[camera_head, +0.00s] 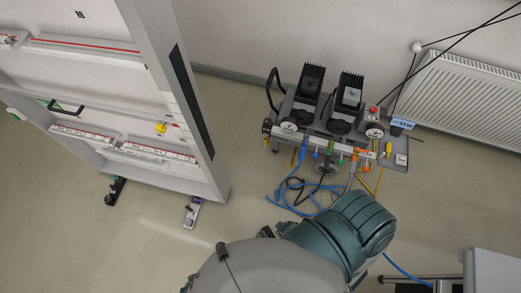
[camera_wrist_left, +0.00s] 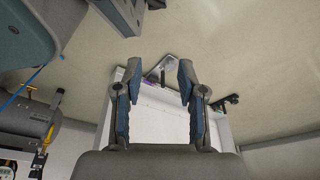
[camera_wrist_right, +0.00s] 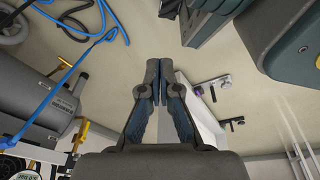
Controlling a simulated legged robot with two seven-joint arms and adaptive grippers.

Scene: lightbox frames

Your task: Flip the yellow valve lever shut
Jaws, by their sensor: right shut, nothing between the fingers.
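A small yellow piece like a lever (camera_head: 388,150) stands at the right end of the valve row on the wheeled apparatus in the head view. A yellow part beside a grey cylinder shows in the left wrist view (camera_wrist_left: 48,134) and in the right wrist view (camera_wrist_right: 80,136); I cannot tell whether it is the same piece. My left gripper (camera_wrist_left: 158,75) is open with nothing between its fingers. My right gripper (camera_wrist_right: 156,82) is shut and empty, its fingertips together. Neither gripper touches a yellow part. Neither gripper's fingers show clearly in the head view.
The apparatus carries two black finned blocks (camera_head: 350,90) and a rail of coloured valves (camera_head: 325,151). Blue hoses (camera_head: 290,192) lie on the floor before it. A large white lightbox frame (camera_head: 185,110) with another yellow piece (camera_head: 160,128) stands left. A radiator (camera_head: 460,100) is behind right.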

